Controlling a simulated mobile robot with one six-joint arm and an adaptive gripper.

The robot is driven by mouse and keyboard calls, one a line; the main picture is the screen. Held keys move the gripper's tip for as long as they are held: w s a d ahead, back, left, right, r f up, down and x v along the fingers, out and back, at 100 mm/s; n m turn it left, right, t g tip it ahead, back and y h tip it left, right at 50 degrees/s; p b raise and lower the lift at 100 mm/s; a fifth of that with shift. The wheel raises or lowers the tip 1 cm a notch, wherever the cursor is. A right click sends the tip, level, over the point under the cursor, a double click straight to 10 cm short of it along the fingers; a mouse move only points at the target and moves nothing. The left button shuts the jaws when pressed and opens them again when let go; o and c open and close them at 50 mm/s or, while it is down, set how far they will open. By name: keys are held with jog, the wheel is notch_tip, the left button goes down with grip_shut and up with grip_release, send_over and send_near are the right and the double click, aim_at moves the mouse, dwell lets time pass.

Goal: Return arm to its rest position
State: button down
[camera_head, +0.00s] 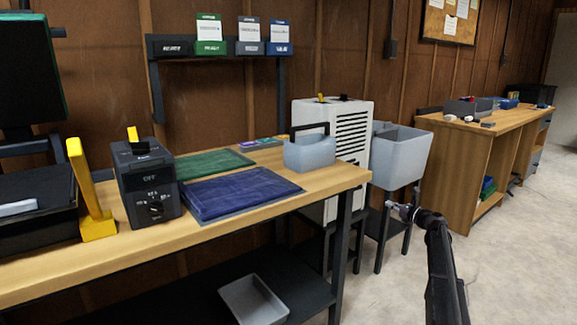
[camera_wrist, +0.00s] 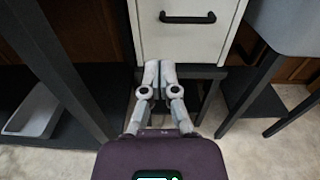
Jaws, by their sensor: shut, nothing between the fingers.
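My gripper (camera_head: 390,206) is at the right of the workbench in the head view, at the end of my dark arm, which rises from the bottom edge. In the wrist view my gripper (camera_wrist: 160,68) has its two grey fingers together, with nothing held. Its fingertips show in front of the lower edge of a white cabinet (camera_wrist: 187,42) with a black handle. I cannot tell the exact gap between the fingertips and the cabinet.
A wooden workbench (camera_head: 255,222) holds a dark box with a dial (camera_head: 148,185), a blue mat (camera_head: 240,192) and a grey caddy (camera_head: 309,153). A grey tub (camera_head: 398,155) on legs stands behind my gripper. Open floor (camera_head: 520,240) lies to the right.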

jog(key=s+a+f+n+g+h+p, duration=0.2)
jog(key=s+a+f+n+g, duration=0.25)
jog(key=s+a+n, duration=0.55)
jog(key=s+a+f+n+g+h+p, duration=0.15)
jog(key=s+a+f+n+g, duration=0.35)
jog(key=s+a, duration=0.7)
jog(key=s+n+g+h+p, duration=0.6)
jog(key=s+n, duration=0.6)
jog(key=s, duration=1.2)
notch_tip(320, 180, up, 38)
jog(key=s+n+t+h+p, duration=0.1)
jog(key=p, duration=3.5)
jog(key=shift+a+f+p, duration=0.2)
jog(key=shift+p, duration=0.15)
jog(key=shift+s, duration=0.1)
